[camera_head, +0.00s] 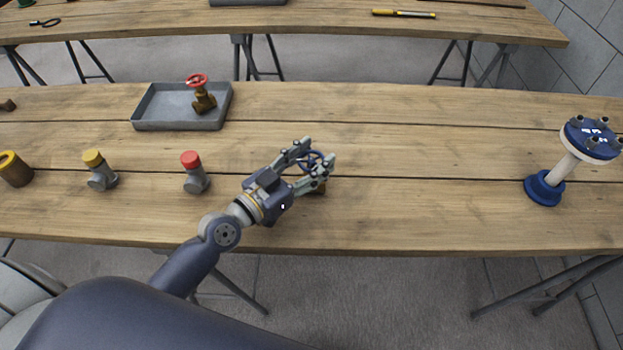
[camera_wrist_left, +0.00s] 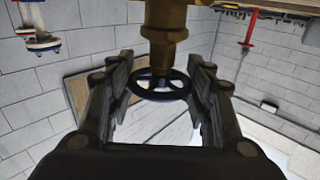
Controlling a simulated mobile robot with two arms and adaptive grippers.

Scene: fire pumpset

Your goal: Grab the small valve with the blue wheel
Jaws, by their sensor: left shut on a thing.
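The small valve (camera_head: 319,187) has a brass body and a dark blue wheel (camera_head: 312,160). It is on the near table, partly hidden by my left gripper (camera_head: 318,154). My left gripper is shut on the valve, with one finger on each side of the blue wheel. In the left wrist view the brass body (camera_wrist_left: 164,40) hangs from the top of the picture, with the blue wheel (camera_wrist_left: 160,95) between the fingers (camera_wrist_left: 160,75). My right gripper is not in view.
A grey tray (camera_head: 146,126) holds a valve with a red wheel (camera_head: 199,87). Fittings with a red cap (camera_head: 192,172) and a yellow cap (camera_head: 99,172) stand left of my gripper, beside a brass cylinder (camera_head: 15,170). A blue-flanged pipe (camera_head: 566,168) stands at right. The table between is clear.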

